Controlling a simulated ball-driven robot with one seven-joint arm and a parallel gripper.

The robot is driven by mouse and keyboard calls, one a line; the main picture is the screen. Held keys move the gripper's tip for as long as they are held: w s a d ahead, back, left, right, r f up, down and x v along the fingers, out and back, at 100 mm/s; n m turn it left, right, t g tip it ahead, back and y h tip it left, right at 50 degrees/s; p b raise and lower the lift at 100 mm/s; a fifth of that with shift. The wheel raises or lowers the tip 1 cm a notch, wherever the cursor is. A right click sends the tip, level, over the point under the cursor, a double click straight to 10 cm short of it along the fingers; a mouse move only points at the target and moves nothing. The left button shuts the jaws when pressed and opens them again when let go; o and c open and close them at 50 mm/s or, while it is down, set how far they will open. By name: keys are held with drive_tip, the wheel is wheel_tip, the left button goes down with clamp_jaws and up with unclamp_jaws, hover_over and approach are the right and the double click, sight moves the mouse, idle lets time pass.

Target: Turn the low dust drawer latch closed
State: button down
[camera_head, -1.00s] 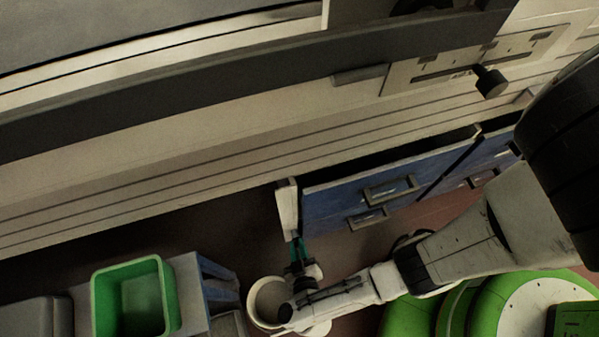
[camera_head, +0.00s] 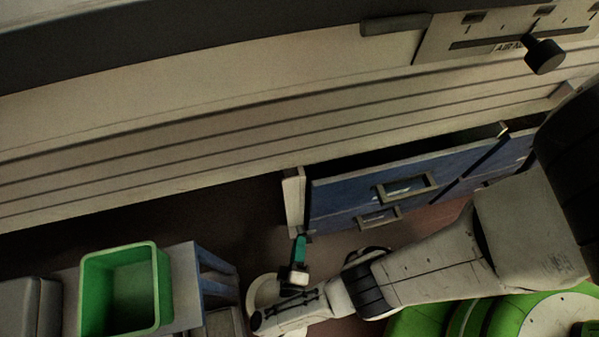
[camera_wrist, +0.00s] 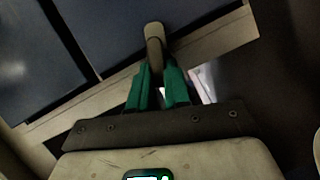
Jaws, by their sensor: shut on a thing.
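In the wrist view the latch (camera_wrist: 154,32) is a small pale rounded lever standing out from the frame by the blue drawer fronts. The green fingertips of my gripper (camera_wrist: 151,72) are shut on its near end. In the head view my gripper (camera_head: 300,247) is low, at the bottom corner of the blue drawer unit (camera_head: 345,197), beside its pale end post (camera_head: 294,200). The latch cannot be made out there. The exact angle of the latch is hard to tell.
A green bin (camera_head: 158,290) stands on a pale stand at the lower left. A black knob (camera_head: 545,55) juts from a slotted panel at the upper right. Dark floor lies open left of the drawers. A dark gap shows above the drawer fronts.

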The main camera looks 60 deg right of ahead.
drive_tip(key=shift+f+n+t+h+b, duration=0.25)
drive_tip(key=shift+n+b, duration=0.25)
drive_tip(key=shift+n, duration=0.25)
drive_tip(key=shift+f+n+t+h+b, duration=0.15)
drive_tip(key=shift+n+h+b, duration=0.3)
drive_tip(key=shift+n, duration=0.3)
drive_tip(key=c, duration=1.1)
unclamp_jaws()
drive_tip(key=shift+a, duration=0.15)
drive_tip(key=b+v, duration=0.2)
drive_tip(key=v, duration=0.5)
drive_tip(key=shift+a+r, duration=0.1)
drive_tip(key=shift+a, duration=0.05)
